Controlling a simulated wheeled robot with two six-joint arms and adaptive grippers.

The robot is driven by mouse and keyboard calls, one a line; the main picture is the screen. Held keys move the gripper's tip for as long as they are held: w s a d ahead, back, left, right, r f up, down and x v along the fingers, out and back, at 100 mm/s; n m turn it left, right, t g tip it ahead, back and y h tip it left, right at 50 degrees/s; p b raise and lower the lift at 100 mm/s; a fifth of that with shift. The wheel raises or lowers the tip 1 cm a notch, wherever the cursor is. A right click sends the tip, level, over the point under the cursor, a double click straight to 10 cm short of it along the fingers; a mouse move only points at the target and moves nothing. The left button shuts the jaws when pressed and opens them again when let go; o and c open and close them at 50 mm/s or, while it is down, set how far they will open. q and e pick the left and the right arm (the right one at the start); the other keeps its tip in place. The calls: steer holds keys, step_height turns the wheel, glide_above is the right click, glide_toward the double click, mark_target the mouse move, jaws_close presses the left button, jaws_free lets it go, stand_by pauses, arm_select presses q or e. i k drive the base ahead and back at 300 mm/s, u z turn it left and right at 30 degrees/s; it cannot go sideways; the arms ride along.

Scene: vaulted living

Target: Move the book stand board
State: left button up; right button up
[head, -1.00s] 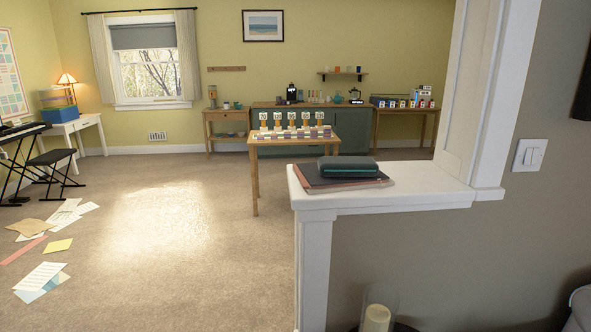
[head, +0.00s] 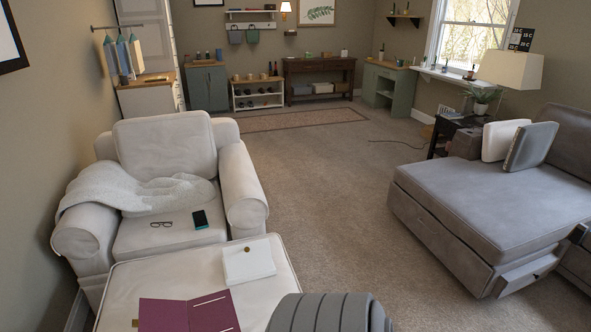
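I cannot make out a book stand board in this view. A maroon folder or open book (head: 190,313) lies on the cream ottoman (head: 145,282) at the bottom left. A white book-like block (head: 248,261) lies flat on the same ottoman, behind and to the right of the folder. Neither of my grippers shows in the head view.
A cream armchair (head: 165,148) with a throw, glasses and phone stands behind the ottoman. A grey ribbed rounded thing (head: 330,313) is cut off at the bottom. A grey chaise (head: 490,195) fills the right. Carpet (head: 325,185) between them is clear. Low cabinets line the back wall.

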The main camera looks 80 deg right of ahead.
mark_target(254, 257)
steer(key=z, duration=2.1)
steer(key=k, duration=0.5)
steer(key=z, duration=1.2)
steer(key=i, duration=1.55)
steer(key=u, duration=0.7)
steer(key=i, duration=0.45)
steer(key=u, duration=0.5)
